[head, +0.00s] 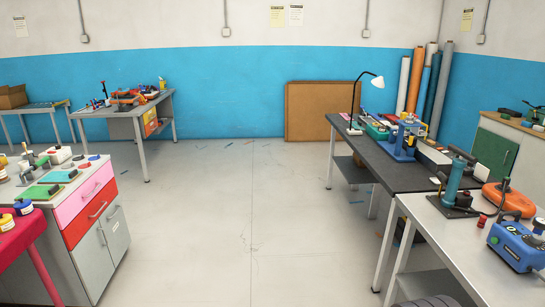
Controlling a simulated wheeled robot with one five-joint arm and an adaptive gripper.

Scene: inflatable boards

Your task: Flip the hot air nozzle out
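I cannot make out a hot air nozzle for certain from here. A blue machine (402,138) stands on the dark-topped table (345,122) at the right; any nozzle on it is too small to tell. A blue box-shaped device with knobs (517,246) sits on the metal table at the lower right. An orange machine (122,97) stands on the far left bench. My gripper is not in view.
A wide clear floor (235,220) runs down the middle. A cabinet with pink and red drawers (86,205) and a red table (15,240) stand at left. The metal table (440,222) edges the right. A brown board (304,112) leans on the back wall.

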